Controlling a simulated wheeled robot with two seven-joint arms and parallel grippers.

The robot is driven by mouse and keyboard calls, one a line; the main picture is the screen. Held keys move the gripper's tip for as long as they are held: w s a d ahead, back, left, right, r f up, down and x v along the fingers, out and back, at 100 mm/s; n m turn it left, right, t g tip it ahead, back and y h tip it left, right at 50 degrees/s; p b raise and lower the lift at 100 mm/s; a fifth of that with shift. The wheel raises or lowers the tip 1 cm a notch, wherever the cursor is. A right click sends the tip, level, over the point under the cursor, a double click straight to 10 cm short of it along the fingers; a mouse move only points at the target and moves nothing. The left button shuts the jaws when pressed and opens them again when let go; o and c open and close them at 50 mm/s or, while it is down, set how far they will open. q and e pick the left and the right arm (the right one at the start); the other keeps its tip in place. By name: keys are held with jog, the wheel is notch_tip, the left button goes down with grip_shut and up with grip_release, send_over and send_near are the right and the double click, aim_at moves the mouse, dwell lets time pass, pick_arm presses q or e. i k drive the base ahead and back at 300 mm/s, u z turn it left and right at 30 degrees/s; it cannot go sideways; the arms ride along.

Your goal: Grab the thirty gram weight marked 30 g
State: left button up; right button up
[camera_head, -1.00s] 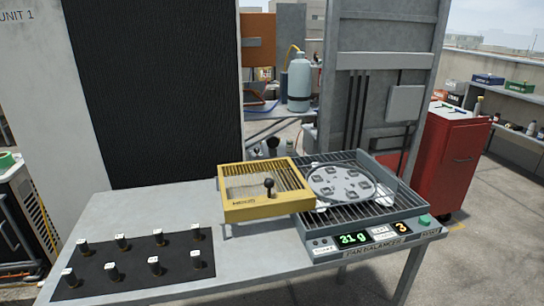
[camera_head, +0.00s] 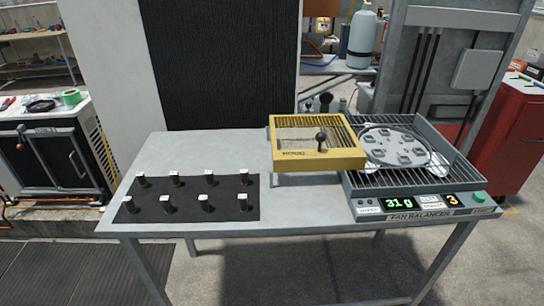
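Several small dark weights with white tops stand upright in two rows on a black mat (camera_head: 225,213) at the left of the table. The back row holds weights (camera_head: 142,180), (camera_head: 175,179), (camera_head: 209,178) and one at its right end (camera_head: 244,177). The front row holds weights (camera_head: 129,205), (camera_head: 166,204), (camera_head: 205,203) and one at its right end (camera_head: 242,202). The markings are too small to read, so I cannot tell which weight is 30 g. Neither of my grippers is in view.
A grey fan balancer (camera_head: 418,217) at the table's right shows 31 g and 3. A yellow guard (camera_head: 318,159) with a black knob stands beside it. The grey table (camera_head: 300,218) is clear between mat and balancer. A red cabinet (camera_head: 514,140) stands at the right.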

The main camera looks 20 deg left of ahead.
aim_at(244, 172)
jog(key=u, duration=2.95)
jog(key=i, duration=2.25)
jog(key=z, duration=3.1)
